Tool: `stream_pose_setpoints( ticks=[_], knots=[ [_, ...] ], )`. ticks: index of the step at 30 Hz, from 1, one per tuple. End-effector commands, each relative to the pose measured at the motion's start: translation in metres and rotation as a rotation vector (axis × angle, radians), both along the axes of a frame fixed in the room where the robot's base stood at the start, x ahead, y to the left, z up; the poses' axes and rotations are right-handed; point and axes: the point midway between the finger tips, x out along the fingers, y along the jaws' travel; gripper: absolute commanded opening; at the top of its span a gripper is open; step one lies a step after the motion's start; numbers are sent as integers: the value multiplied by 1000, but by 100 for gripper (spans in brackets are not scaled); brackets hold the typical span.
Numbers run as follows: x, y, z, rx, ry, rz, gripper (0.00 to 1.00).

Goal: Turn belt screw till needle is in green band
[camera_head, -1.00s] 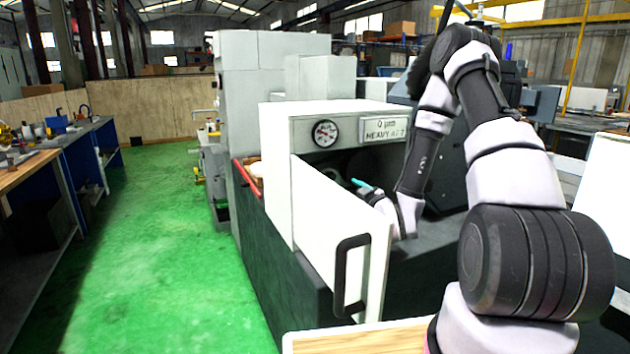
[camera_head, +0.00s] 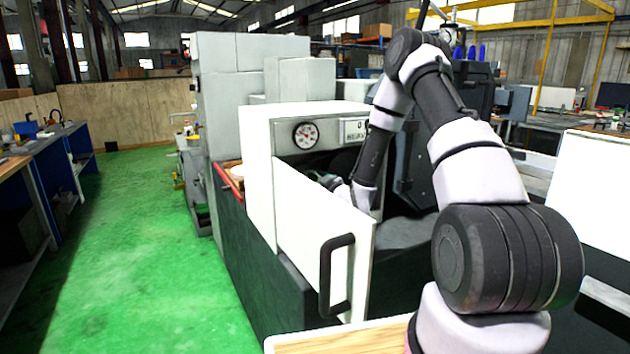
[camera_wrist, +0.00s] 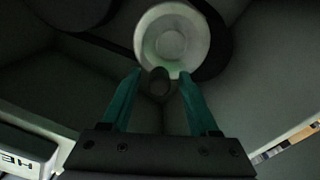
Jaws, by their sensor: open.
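The gauge (camera_head: 305,135) with its needle is on the grey front of the machine in the head view. Its needle and green band are too small to read. In the wrist view, my gripper (camera_wrist: 160,74) is open, with two teal fingers spread. A small dark round knob or screw end (camera_wrist: 159,81) lies between the fingertips, in front of a pale round wheel (camera_wrist: 172,40). I cannot tell whether the fingers touch it. In the head view my gripper is mostly hidden behind the open white door.
The open white door (camera_head: 310,225) with a black handle (camera_head: 334,278) stands in front of the opening. A label plate (camera_head: 354,130) is right of the gauge. A red bar (camera_head: 229,181) is at the machine's left side. Green floor (camera_head: 125,230) is clear on the left.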

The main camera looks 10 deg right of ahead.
Motion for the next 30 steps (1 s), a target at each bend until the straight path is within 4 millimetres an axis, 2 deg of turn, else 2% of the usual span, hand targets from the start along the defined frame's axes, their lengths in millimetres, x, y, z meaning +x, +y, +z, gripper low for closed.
stream_pose_setpoints(
  ticks=[5,8,9,10,20,30],
  knots=[
    [0,0,0,0,0,0,61],
    [0,0,0,0,0,0,26],
    [0,0,0,0,0,0,11],
    [0,0,0,0,0,0,0],
    [0,-2,0,27,9,-2,0],
    [3,-10,0,217,70,-4,0]
  ],
)
